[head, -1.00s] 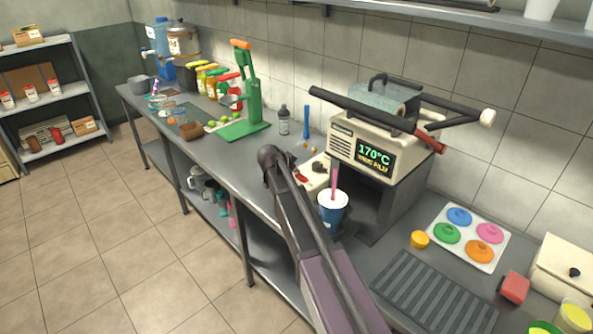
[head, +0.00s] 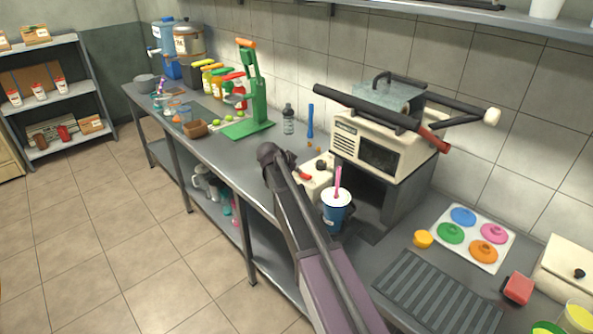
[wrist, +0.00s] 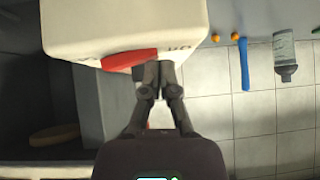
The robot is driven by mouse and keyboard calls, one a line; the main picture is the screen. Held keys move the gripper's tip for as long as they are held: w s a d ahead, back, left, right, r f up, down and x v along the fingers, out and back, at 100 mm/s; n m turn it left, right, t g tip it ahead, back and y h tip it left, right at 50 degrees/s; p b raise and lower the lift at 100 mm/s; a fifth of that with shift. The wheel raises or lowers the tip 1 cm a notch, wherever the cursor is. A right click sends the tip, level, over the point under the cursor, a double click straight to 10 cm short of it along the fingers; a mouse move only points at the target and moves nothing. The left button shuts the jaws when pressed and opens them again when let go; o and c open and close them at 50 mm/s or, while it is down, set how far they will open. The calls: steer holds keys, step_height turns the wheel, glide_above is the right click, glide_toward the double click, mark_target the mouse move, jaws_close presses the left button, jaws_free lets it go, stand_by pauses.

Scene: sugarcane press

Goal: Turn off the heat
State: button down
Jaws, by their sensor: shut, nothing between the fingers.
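The sealing-machine-like press (head: 385,140) stands on the counter, and its display (head: 379,157) is dark. A cream control box (head: 318,178) sits to its left with a red lever (head: 304,175) and a dark knob. In the wrist view the red lever (wrist: 130,60) lies nearly level across the box face (wrist: 125,25). My gripper (wrist: 159,76) is shut and empty, its tips close to the lever's right end; I cannot tell whether they touch it. In the head view my gripper (head: 276,156) is beside the box, and its fingertips are partly hidden.
A blue cup (head: 336,212) with a pink straw stands close to my arm. A green hand press (head: 255,105) and a bottle (head: 288,119) are further left. A tray of coloured lids (head: 468,238) is at right. Floor is clear at left.

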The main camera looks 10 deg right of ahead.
steer(key=shift+s+d+r+p, duration=0.4)
steer(key=shift+s+d, duration=0.1)
steer(key=shift+s, duration=0.1)
stand_by(0.3)
steer(key=shift+r, duration=0.15)
steer(key=r+p, duration=0.2)
steer(key=p, duration=0.1)
steer(key=r+p, duration=0.1)
steer(key=r, duration=0.1)
steer(key=shift+w+a, duration=0.15)
steer(key=shift+w, duration=0.15)
steer(key=w+a+p+v, duration=0.1)
steer(key=p+v, duration=0.5)
steer(key=v, duration=0.3)
steer(key=shift+a+p, duration=0.3)
steer(key=shift+p, duration=0.1)
steer(key=shift+r, duration=0.15)
steer(key=s+d+f+n+g+y, duration=0.1)
steer(key=s+n, duration=0.5)
steer(key=s, duration=0.9)
steer(key=s+d+f+n+g+y, duration=0.1)
steer(key=s+f+n+g+y, duration=0.3)
steer(key=s, duration=1.2)
steer(key=shift+d+f+n+y, duration=0.25)
steer(key=shift+n+y, duration=0.85)
steer(key=shift+y, duration=0.1)
